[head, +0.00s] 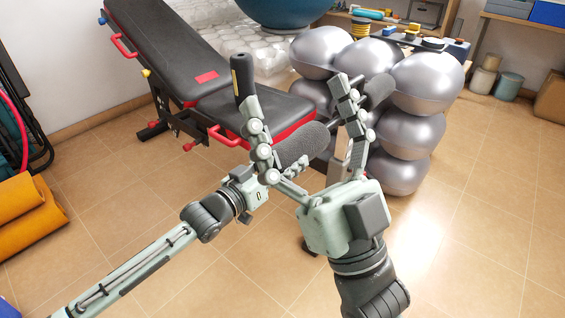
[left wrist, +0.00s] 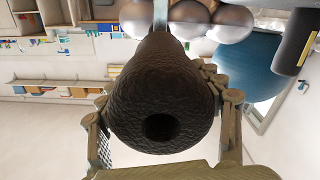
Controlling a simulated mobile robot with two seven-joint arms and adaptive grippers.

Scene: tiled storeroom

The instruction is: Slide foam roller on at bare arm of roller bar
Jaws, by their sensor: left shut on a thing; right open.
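The dark grey foam roller (head: 305,143) is held by my left gripper (head: 283,160), whose fingers are partly hidden behind my right gripper's finger. In the left wrist view the roller (left wrist: 160,85) sits between the fingers, its dark end hole facing the camera. My right gripper (head: 298,98) is open and empty, its spread fingers either side of the roller in the picture. The roller bar's grey metal upright (head: 338,155) shows beyond the roller, and another dark roller (head: 379,89) is on its far side. The bare arm is hidden, so I cannot tell whether the roller touches it.
A black and red bench (head: 190,62) stands behind to the left. Stacked silver balls (head: 428,82) stand close behind the bar. A black upright cylinder with a yellow stripe (head: 243,76) rises beside my right gripper's left finger. Tiled floor (head: 470,200) is clear at right.

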